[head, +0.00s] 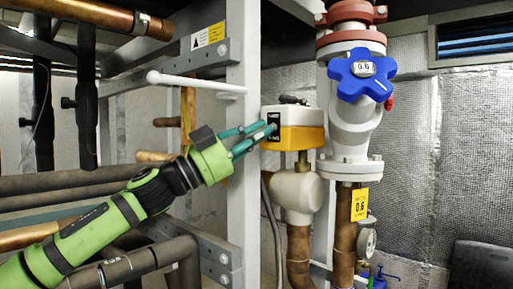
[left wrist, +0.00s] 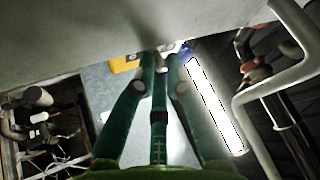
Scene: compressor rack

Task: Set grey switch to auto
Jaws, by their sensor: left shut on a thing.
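The actuator box (head: 303,137), white above and yellow below, is mounted beside the white valve in the head view. A small dark panel is on its left front side, where the grey switch sits. My left gripper (head: 272,129) reaches in from the left, its green fingers together at this panel. It is shut on the grey switch, which the fingertips mostly hide; its setting cannot be read. In the left wrist view the fingers of my left gripper (left wrist: 161,58) converge at the edge of a pale surface. My right gripper is not in view.
A blue handwheel (head: 361,74) tops the white valve to the right of the box. Dark insulated pipes (head: 75,180) run at the left.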

